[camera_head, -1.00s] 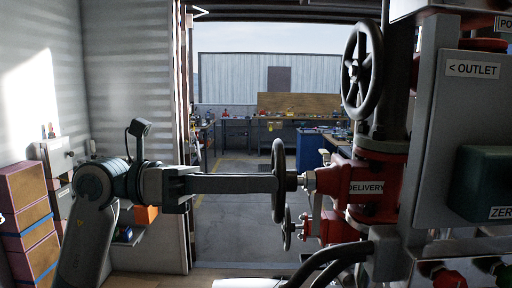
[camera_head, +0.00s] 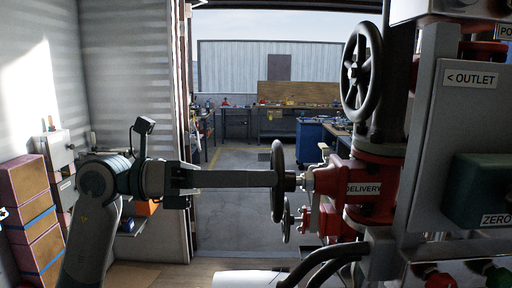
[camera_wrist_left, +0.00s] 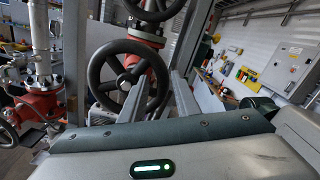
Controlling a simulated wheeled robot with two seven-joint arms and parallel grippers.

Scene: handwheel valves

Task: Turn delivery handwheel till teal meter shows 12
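The delivery handwheel (camera_head: 278,181) is a dark wheel seen edge-on in the head view, on a red valve body (camera_head: 362,188) labelled DELIVERY. In the left wrist view the handwheel (camera_wrist_left: 105,66) shows its spokes and hub. My left gripper (camera_head: 272,179) reaches it from the left. In the wrist view its two fingers (camera_wrist_left: 160,88) stand apart, with the right part of the rim between them; contact is unclear. A dark teal housing (camera_head: 478,188) is at the right, above a ZERO label; no dial face or reading shows. My right gripper is out of view.
Another dark handwheel (camera_head: 361,72) stands above, and a smaller one (camera_head: 286,220) sits below the delivery wheel. A grey cabinet (camera_head: 457,120) labelled OUTLET is at the right. Black hoses (camera_head: 335,258) curve below the valve. Stacked boxes (camera_head: 32,218) stand at the left.

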